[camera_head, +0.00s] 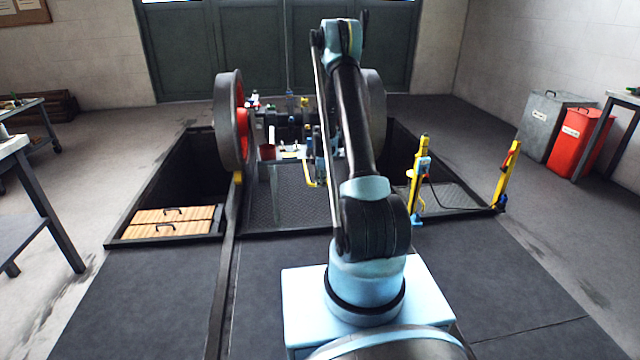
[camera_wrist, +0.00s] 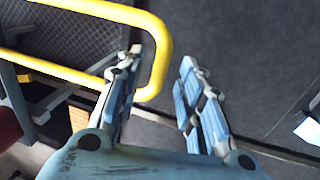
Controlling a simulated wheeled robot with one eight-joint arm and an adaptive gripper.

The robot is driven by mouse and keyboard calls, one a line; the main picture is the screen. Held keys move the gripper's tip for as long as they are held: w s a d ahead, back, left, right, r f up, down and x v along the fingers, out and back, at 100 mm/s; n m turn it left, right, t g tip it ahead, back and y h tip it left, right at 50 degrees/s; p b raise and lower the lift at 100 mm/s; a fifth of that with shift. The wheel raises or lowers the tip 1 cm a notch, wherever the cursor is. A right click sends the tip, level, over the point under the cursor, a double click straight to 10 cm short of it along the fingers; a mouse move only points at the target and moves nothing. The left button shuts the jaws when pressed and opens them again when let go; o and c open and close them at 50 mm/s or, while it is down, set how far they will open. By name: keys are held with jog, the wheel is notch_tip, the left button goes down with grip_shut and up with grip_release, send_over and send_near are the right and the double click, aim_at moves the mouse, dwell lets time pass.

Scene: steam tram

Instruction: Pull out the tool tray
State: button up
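A yellow loop handle (camera_wrist: 163,55) crosses the upper left of the wrist view. It also shows in the head view (camera_head: 308,178), low beside my gripper. I take it for the tool tray's handle, but the tray's body is not clearly visible. My gripper (camera_wrist: 160,75) is open. In the wrist view its left finger overlaps the loop, and the loop's end bar lies between the two fingers in the picture, nearer the left one. I cannot tell whether they touch. In the head view my arm partly hides my gripper.
A large wheel pair (camera_head: 230,120) stands over the floor pit. Wooden boards with handles (camera_head: 172,213) lie at left. Yellow posts (camera_head: 417,180) stand right of my arm. Grey (camera_head: 545,125) and red (camera_head: 580,140) bins stand far right. The dark floor in front is clear.

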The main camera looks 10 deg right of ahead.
notch_tip(320, 180, up, 10)
jog(key=s, duration=0.2)
dwell(0.3)
jog(key=shift+r, duration=0.2)
jog(key=s+r+m, duration=0.4)
jog(key=s+r, duration=0.6)
jog(key=s, duration=0.3)
jog(key=s+r+m, duration=0.4)
jog(key=s+r, duration=0.6)
jog(key=s, duration=0.2)
jog(key=s+f+m, duration=0.2)
jog(key=s+m, duration=0.3)
jog(key=s, duration=0.9)
jog(key=s+f+m, duration=0.3)
jog(key=s+m, duration=0.1)
jog(key=s, duration=1)
jog(key=shift+s+f+m, duration=0.15)
jog(key=shift+f+m, duration=0.15)
jog(key=shift+m, duration=0.1)
jog(key=shift+w+f, duration=0.1)
jog(key=shift+w, duration=0.3)
